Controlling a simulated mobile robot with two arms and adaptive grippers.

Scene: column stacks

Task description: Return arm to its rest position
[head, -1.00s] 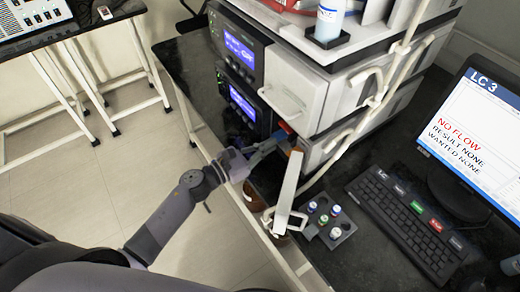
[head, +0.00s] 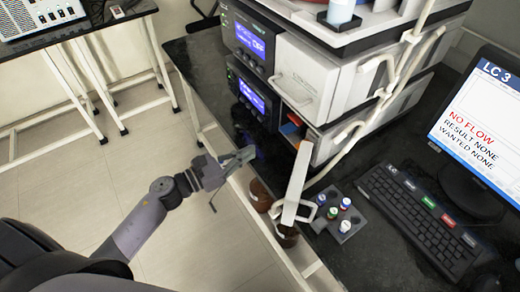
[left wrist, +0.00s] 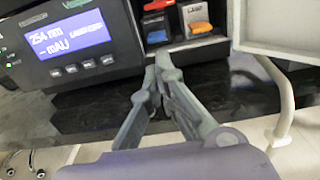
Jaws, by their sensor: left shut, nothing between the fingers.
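My left gripper (head: 243,156) is shut and empty. In the left wrist view the gripper fingertips (left wrist: 165,65) meet in front of the instrument. Behind them are a lit display (left wrist: 70,35) and an open bay with a red-and-blue part (left wrist: 155,15) and an orange part (left wrist: 198,25). My right gripper does not show.
A white open door (head: 296,185) stands out from the instrument. Brown bottles (head: 261,195) sit by the bench edge. A vial rack (head: 338,215), a keyboard (head: 420,220) and a monitor (head: 480,120) reading NO FLOW are on the right. The floor (head: 90,190) at left is clear.

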